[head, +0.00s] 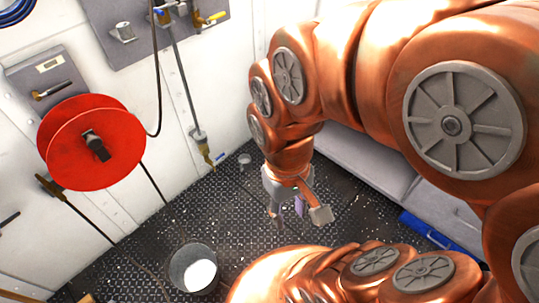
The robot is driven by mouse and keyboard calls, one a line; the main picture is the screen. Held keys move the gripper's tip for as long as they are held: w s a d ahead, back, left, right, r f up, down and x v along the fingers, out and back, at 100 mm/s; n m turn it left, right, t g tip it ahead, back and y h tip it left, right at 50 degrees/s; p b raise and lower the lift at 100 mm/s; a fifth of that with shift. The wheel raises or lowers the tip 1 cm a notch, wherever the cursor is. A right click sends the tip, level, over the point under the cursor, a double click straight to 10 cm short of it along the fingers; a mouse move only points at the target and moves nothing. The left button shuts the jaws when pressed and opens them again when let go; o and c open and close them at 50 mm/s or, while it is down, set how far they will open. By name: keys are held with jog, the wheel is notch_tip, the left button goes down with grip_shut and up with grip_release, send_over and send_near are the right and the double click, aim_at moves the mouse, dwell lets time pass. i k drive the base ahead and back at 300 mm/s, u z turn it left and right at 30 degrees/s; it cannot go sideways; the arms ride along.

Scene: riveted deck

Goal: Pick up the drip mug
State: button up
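A small grey cup (244,160), which looks like the drip mug, stands on the dark deck near the foot of the white wall, right of a brass tap. My gripper (298,212) points down above the deck, to the right of the cup and nearer to me. Its fingers are spread apart and it looks empty. The cup is apart from the gripper and small in view, so I cannot make out a handle.
A grey bucket (173,275) with something white inside stands on the deck. A red reel (65,148) with a hanging hose is on the wall, left of the brass tap (207,157). A blue object (436,232) lies at the right beside a grey ledge (365,165).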

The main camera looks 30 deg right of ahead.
aim_at(244, 160)
jog(key=z, duration=1.35)
jog(key=i, duration=1.2)
jog(key=u, duration=2.55)
